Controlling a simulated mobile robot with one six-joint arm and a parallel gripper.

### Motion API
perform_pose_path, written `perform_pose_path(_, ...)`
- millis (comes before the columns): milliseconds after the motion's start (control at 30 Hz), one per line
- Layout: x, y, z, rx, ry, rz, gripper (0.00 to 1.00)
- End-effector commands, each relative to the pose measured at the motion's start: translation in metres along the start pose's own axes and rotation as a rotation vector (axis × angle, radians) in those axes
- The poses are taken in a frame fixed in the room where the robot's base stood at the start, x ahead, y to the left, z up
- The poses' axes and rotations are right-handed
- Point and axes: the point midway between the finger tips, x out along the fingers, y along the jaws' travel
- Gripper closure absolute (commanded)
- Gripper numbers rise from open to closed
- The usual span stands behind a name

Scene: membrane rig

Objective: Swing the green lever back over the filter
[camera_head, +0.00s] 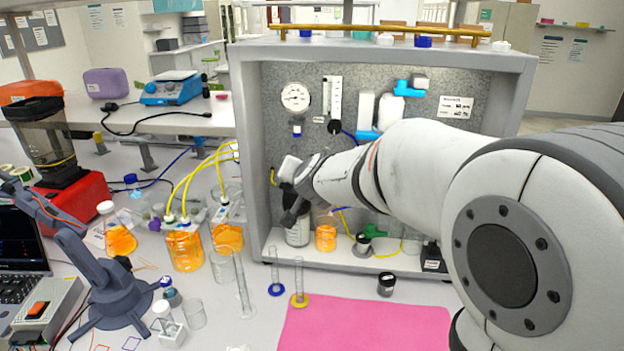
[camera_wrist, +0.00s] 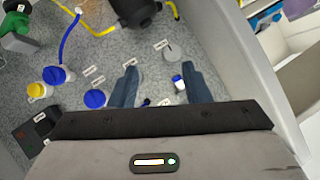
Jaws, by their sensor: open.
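A green lever (camera_head: 363,243) shows low in the cabinet in the head view, beside a small black-topped part (camera_head: 372,231); I cannot tell which part is the filter. In the wrist view a green piece (camera_wrist: 16,22) on a grey-black body is at the top left corner, well left of my fingers; I take it for the lever. My gripper (camera_head: 291,216) is inside the cabinet at its left side, left of the lever. In the wrist view my gripper (camera_wrist: 160,85) is open, with its two dark blue fingers apart and nothing held between them.
The grey cabinet (camera_head: 247,150) walls enclose the arm's end; one wall (camera_wrist: 270,80) is close on the right in the wrist view. Blue-capped ports (camera_wrist: 95,98), a yellow-capped port (camera_wrist: 37,91) and tubing lie around. A pink mat (camera_head: 365,325) lies in front, mostly clear.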

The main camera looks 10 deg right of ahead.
Motion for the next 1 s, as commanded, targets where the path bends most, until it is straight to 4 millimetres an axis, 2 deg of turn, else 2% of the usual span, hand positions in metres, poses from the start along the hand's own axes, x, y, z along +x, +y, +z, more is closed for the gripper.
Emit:
perform_pose_path(33,-0.023,0.009,0.016,-0.047,-0.068,-0.024,0.57)
perform_pose_path(167,-0.083,0.041,0.069,-0.191,-0.289,-0.032,0.6)
perform_pose_path(200,-0.102,0.055,0.086,-0.232,-0.357,-0.015,0.63)
perform_pose_path(300,-0.146,0.095,0.123,-0.318,-0.506,0.056,0.64)
perform_pose_path(400,-0.184,0.132,0.151,-0.376,-0.624,0.142,0.64)
perform_pose_path(500,-0.211,0.158,0.169,-0.411,-0.705,0.216,0.64)
perform_pose_path(567,-0.222,0.168,0.175,-0.424,-0.736,0.247,0.64)
perform_pose_path(667,-0.231,0.173,0.183,-0.445,-0.766,0.269,0.64)
perform_pose_path(1000,-0.232,0.174,0.183,-0.447,-0.771,0.273,0.64)
